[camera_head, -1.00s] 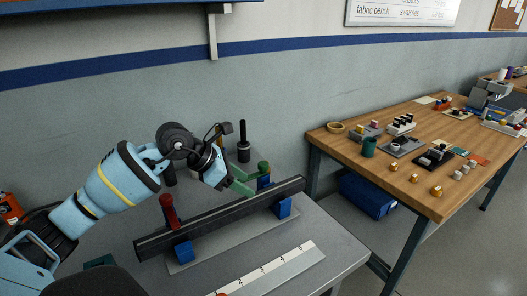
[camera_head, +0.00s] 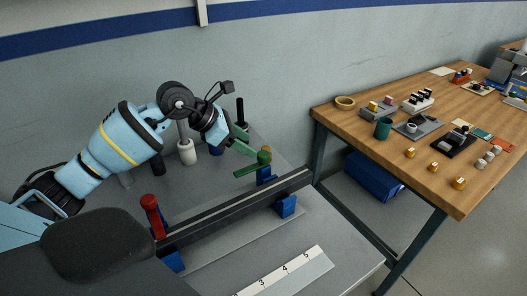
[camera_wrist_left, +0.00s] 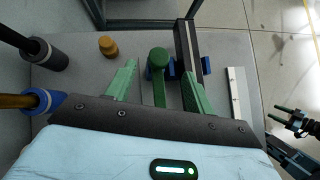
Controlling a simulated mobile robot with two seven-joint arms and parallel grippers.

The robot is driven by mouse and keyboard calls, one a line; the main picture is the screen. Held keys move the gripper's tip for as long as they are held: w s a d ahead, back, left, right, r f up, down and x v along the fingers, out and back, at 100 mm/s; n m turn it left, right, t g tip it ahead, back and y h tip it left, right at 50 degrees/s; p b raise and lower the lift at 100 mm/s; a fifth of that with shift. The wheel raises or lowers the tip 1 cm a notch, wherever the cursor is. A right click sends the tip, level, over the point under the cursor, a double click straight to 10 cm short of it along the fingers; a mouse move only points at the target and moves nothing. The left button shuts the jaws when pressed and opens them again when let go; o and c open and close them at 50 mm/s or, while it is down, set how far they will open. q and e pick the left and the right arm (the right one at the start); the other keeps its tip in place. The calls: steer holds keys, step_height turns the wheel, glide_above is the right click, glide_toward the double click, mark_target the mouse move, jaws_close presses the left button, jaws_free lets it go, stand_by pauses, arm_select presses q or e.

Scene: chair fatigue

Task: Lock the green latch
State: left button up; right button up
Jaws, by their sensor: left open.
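The green latch (camera_head: 263,158) sits at the far right end of a dark rail (camera_head: 235,209). Its round knob shows in the left wrist view (camera_wrist_left: 158,57), with its arm reaching toward the camera. My left gripper (camera_head: 247,160) is open, its green fingers on either side of the latch arm in the left wrist view (camera_wrist_left: 160,82). Gaps show on both sides, and it is not closed on the latch. A red latch (camera_head: 151,205) stands upright at the rail's near left end. My right gripper (camera_wrist_left: 281,114) shows small at the wrist view's right edge; its jaw state is unclear.
Blue blocks (camera_head: 286,206) sit beside the rail. A numbered white strip (camera_head: 290,272) lies in front. Dark-handled tools (camera_head: 186,148) stand behind, near the wall. An amber cylinder (camera_wrist_left: 107,45) stands left of the latch. A wooden table (camera_head: 459,198) with small parts is at right.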

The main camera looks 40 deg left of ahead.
mark_target(263, 154)
arm_select(q)
steer(key=x, duration=0.7)
steer(key=shift+w+d+f, duration=0.1)
steer(key=shift+w+f, duration=0.05)
steer(key=shift+f, duration=0.05)
jaws_close()
